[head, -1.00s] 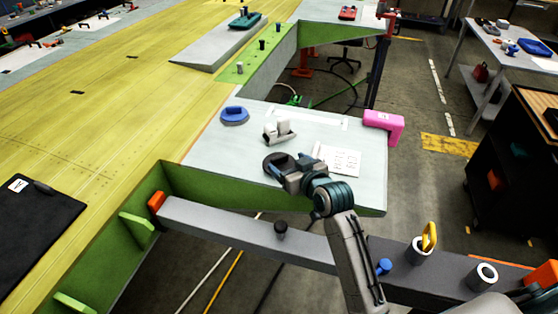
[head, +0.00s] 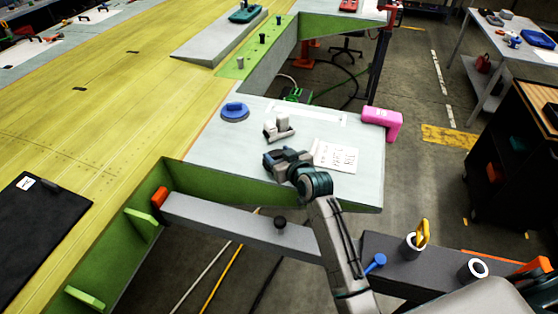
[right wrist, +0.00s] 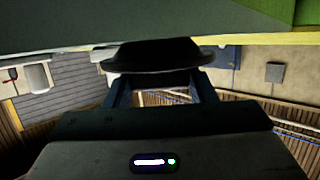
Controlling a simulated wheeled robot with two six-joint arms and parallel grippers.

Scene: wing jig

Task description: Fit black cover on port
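My right gripper (head: 277,159) is low over the grey panel (head: 225,150), and its fingers stand apart with the black cover (head: 270,158) at their tips. My left gripper is not in view.
A blue round cover (head: 235,111) lies on the panel. A grey-white fixture (head: 279,128), a paper sheet (head: 337,155) and a pink tool (head: 381,121) are nearby. A grey beam (head: 225,222) with a black knob (head: 280,222) runs in front. Green ribs border the panel.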

